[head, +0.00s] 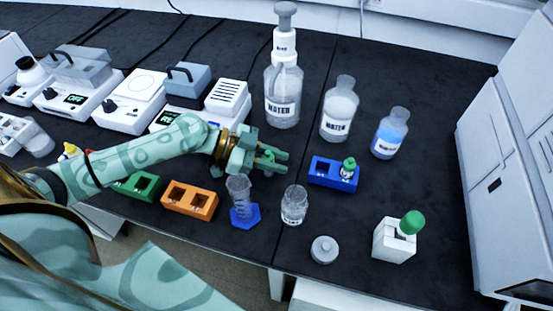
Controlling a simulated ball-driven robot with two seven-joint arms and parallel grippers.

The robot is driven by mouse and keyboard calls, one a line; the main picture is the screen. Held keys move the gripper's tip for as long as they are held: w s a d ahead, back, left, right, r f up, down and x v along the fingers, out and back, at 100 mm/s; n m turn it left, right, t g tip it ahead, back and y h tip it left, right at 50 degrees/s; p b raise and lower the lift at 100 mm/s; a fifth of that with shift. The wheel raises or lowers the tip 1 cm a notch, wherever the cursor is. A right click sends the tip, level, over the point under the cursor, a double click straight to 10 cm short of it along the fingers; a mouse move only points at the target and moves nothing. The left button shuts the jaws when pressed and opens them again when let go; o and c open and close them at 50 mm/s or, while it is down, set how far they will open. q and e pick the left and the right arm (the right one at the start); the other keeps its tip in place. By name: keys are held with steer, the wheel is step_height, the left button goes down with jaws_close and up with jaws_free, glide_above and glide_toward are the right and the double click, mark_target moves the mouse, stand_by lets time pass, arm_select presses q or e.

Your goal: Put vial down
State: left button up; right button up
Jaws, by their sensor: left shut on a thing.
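My left gripper (276,161) reaches in from the left and is shut on a small vial (268,157) with a green cap. The fingers hide much of the vial. The gripper is over the black bench, left of the blue two-slot rack (320,176). A second green-capped vial (348,168) stands in the right slot of that rack; its left slot looks empty. An orange rack (190,212) and a green rack (138,190) stand nearer the left, with empty-looking slots. My right gripper is not in view.
A graduated cylinder (240,193) on a blue foot and a glass beaker (294,206) stand just in front of the gripper. Water bottles (338,110) stand behind. A grey lid (324,249) and a white holder (392,243) with a green-topped item are front right.

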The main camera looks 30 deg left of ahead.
arm_select(q)
steer(key=shift+r, duration=0.1)
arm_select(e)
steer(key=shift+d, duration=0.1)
arm_select(q)
steer(key=shift+f, duration=0.2)
steer(key=o, duration=1)
steer(key=shift+c, duration=0.2)
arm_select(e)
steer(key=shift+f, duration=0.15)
arm_select(q)
steer(key=shift+r, duration=0.15)
steer(key=shift+s+a+r, duration=0.1)
steer(key=shift+a+r, duration=0.1)
steer(key=p+v, duration=0.2)
steer(key=v, duration=0.8)
steer(key=shift+s+a+r, duration=0.1)
steer(key=shift+s, duration=0.05)
steer(key=shift+s+a+r+p, duration=0.2)
steer(key=shift+a+p, duration=0.1)
steer(key=shift+a, duration=0.25)
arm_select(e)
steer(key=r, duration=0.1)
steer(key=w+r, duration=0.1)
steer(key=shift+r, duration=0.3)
